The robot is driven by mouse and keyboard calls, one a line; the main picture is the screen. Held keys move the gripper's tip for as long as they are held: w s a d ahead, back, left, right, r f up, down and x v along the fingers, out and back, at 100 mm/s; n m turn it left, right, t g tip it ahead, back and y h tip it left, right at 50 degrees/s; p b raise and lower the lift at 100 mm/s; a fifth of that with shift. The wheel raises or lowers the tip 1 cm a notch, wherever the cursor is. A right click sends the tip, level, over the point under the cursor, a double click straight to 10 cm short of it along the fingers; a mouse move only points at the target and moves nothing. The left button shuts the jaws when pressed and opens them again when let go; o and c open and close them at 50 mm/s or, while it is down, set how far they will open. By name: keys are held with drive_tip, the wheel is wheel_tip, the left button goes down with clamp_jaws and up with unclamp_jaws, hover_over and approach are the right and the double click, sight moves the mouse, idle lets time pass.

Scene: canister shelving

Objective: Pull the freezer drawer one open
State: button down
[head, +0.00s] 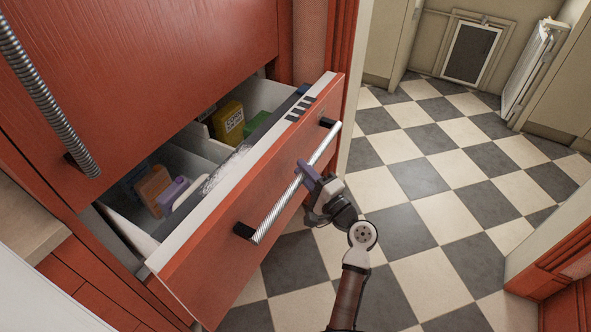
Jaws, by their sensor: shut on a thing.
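The freezer drawer (225,255) has a red front with a white inner top edge and stands partly pulled out of the red cabinet. A silver ribbed bar handle (275,212) with black end mounts runs along its front. My gripper (309,177) is shut on this handle, right of its middle. The gripper's body hides a little of the drawer front. Inside the drawer, a yellow box (228,122), a green item (258,126), an orange-brown item (153,187) and a purple item (172,195) show between pale dividers.
A red upper door (150,60) with a ribbed handle (48,100) is closed above the drawer. The checkered floor (430,180) to the right is clear. A red-trimmed door frame edge (555,258) stands at the lower right, and a white radiator (530,75) at the back right.

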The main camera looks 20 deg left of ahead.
drive_tip(key=shift+d+f, duration=0.1)
drive_tip(key=shift+d, duration=0.15)
drive_tip(key=c, duration=1.3)
unclamp_jaws()
drive_tip(key=shift+o, duration=0.2)
drive_tip(key=b+v, duration=0.3)
drive_tip(key=v, duration=1.1)
drive_tip(key=shift+a, duration=0.15)
